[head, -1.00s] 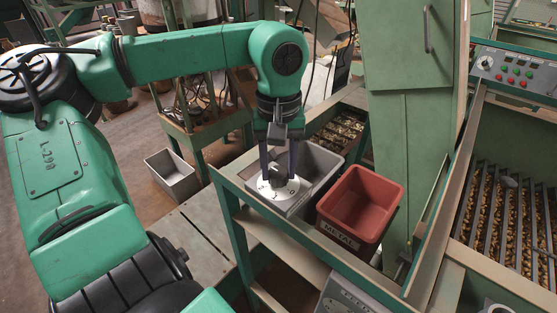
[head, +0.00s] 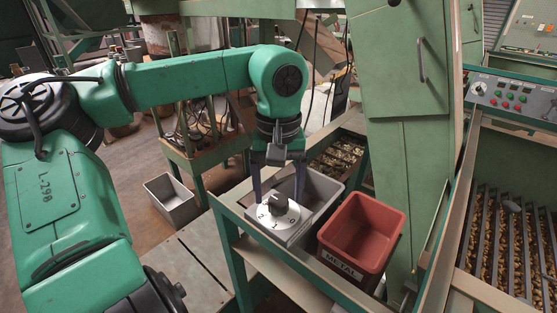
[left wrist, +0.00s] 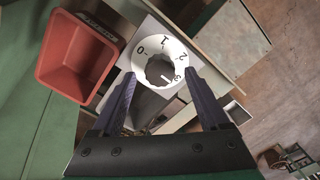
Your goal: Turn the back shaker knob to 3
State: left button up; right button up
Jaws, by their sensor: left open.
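The back shaker knob (head: 276,205) is a grey knob on a white dial with black numbers, on top of a small pale box (head: 290,236) at the shelf corner. My left gripper (head: 278,192) is open, its two dark fingers apart on either side above the knob. In the left wrist view the knob (left wrist: 160,71) sits between and beyond the fingertips (left wrist: 160,84), and the dial (left wrist: 143,63) shows 0, 1, 2 and 3. A light mark on the knob appears to point toward the 3. My right gripper is not in view.
A red bin (head: 362,232) labelled METAL stands right of the dial box. A grey bin (head: 322,190) is close behind the dial. A tall green cabinet (head: 405,110) rises at the back right. Another control panel (head: 515,97) and a tray of nuts (head: 500,235) are far right.

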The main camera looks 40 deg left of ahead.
aim_at(279, 201)
pick_arm(q)
notch_tip(279, 201, up, 13)
jog(key=shift+r+b, duration=0.15)
jog(key=shift+b, duration=0.2)
jog(key=shift+d, duration=0.1)
